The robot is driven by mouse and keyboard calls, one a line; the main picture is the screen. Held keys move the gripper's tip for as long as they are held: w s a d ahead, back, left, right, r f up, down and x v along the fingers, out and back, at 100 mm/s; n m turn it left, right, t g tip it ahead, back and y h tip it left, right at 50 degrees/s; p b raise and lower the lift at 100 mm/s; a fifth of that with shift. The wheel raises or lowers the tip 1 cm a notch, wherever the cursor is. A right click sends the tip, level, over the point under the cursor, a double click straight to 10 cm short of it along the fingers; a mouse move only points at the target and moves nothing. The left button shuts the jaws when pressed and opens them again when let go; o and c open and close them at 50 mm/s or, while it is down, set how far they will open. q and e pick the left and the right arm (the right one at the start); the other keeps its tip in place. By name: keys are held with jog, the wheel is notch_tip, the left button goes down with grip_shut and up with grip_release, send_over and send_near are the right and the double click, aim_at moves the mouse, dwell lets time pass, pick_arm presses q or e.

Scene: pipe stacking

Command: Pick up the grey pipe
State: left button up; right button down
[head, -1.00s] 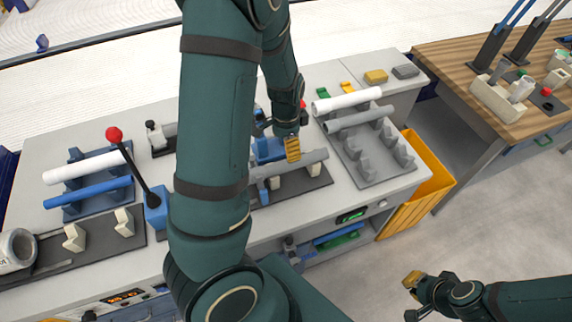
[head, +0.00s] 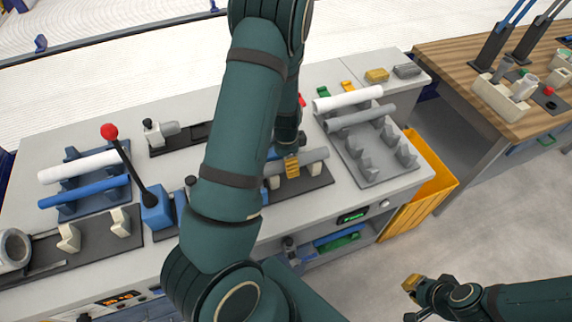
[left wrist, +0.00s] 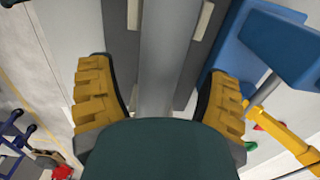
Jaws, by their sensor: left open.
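A grey pipe (head: 315,156) lies on cream supports over a dark base plate (head: 308,184) at the middle of the bench. My left gripper (head: 291,167) is at this pipe, pointing down. In the left wrist view the gripper (left wrist: 158,100) is open, with its yellow fingers on either side of the grey pipe (left wrist: 165,45), not closed on it. My left arm hides part of the bench around the pipe's left end. My right gripper (head: 412,283) is at the lower right, away from the bench; its opening is unclear.
A grey rack (head: 372,168) to the right holds a white pipe (head: 347,98) and another grey pipe (head: 360,118). A blue rack (head: 78,205) at left holds white and blue pipes. A red-knobbed lever (head: 110,131) stands near it. A blue block (left wrist: 275,45) is close beside my left gripper.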

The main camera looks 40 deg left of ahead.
pick_arm(q)
jog(key=shift+f, duration=0.95)
jog(key=c, duration=1.3)
jog(key=shift+c, duration=0.2)
